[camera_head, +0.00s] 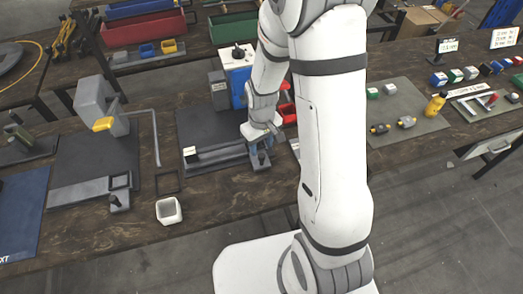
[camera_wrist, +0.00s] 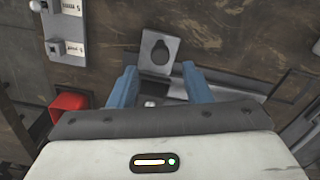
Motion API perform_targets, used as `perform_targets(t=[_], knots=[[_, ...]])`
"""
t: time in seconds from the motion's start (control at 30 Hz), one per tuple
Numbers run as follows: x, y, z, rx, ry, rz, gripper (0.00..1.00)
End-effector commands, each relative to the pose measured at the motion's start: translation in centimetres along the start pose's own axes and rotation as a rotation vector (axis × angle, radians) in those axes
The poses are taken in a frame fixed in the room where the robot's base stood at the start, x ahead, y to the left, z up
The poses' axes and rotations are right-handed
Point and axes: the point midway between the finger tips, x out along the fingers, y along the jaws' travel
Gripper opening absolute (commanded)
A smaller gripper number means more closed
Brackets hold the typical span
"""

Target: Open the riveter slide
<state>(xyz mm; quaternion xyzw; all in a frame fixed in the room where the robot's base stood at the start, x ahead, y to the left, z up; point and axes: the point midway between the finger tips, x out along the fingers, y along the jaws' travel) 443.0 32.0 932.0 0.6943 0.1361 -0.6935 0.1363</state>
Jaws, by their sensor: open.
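The riveter on the middle of the bench has a dark base (camera_head: 205,125) with a grey slide rail (camera_head: 215,159) along its front. A grey end plate with a dark round part (camera_head: 261,158) sits at the rail's right end. This plate (camera_wrist: 157,55) also shows in the wrist view, just beyond my fingertips. My gripper (camera_head: 262,139) is above that end of the rail. Its two blue fingers (camera_wrist: 158,82) are apart, with nothing visibly held between them. My arm and gripper hide part of the slide and riveter.
Red bins (camera_head: 287,108) lie close behind my gripper, and a red bin (camera_wrist: 70,110) shows left in the wrist view. A grey mat (camera_head: 400,108) with parts lies right.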

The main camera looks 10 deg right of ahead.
Motion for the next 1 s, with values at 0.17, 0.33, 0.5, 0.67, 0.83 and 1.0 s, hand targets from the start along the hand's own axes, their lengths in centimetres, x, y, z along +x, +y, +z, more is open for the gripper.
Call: perform_targets(t=[0.17,0.33,0.5,0.67,0.83,1.0], knots=[[-2.3,0.0,0.0,-0.001,0.002,0.001,0.44],[-3.2,0.0,0.0,0.000,-0.001,0.000,0.44],[-3.4,0.0,0.1,-0.001,-0.002,0.000,0.44],[-3.4,0.0,0.0,-0.001,-0.001,0.000,0.44],[-3.3,0.0,0.0,-0.001,-0.001,0.000,0.44],[-4.8,0.0,0.3,0.016,0.017,0.005,0.44]])
